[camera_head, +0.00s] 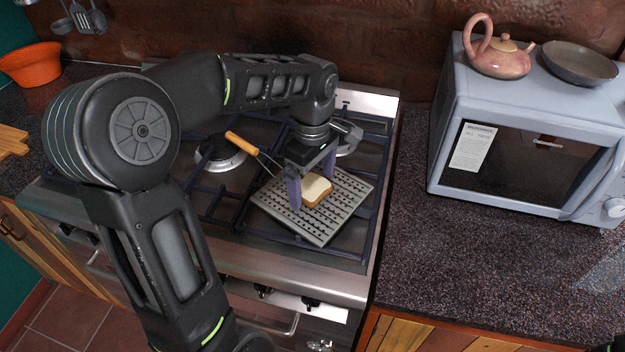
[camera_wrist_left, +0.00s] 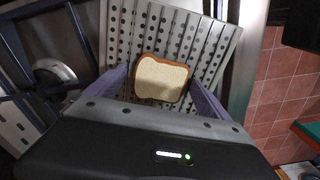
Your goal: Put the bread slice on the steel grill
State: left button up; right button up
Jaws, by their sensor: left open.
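The bread slice (camera_head: 314,189) lies flat on the steel grill (camera_head: 335,219), a perforated plate with a wooden handle (camera_head: 241,142) on the stove. The slice also shows in the left wrist view (camera_wrist_left: 161,79), with the grill (camera_wrist_left: 199,40) under it. My left gripper (camera_head: 311,194) is open, its purple fingers pointing down on either side of the slice. In the left wrist view the left gripper (camera_wrist_left: 160,92) has its fingers apart, with the slice between them and seemingly not squeezed. My right gripper is not clearly in view.
The grill rests on the stove's dark burner grates (camera_head: 221,204). To the right, a microwave (camera_head: 535,125) carries a pink teapot (camera_head: 500,62) and a grey dish (camera_head: 580,64). The dark counter (camera_head: 470,255) before it is clear. An orange bowl (camera_head: 32,66) stands far left.

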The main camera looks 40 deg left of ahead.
aim_at(313, 186)
pick_arm(q)
jog(key=shift+r, duration=0.25)
notch_tip(313, 186, up, 12)
jog(key=p, duration=0.2)
jog(key=shift+p, duration=0.35)
jog(key=shift+f, duration=0.1)
dwell(0.3)
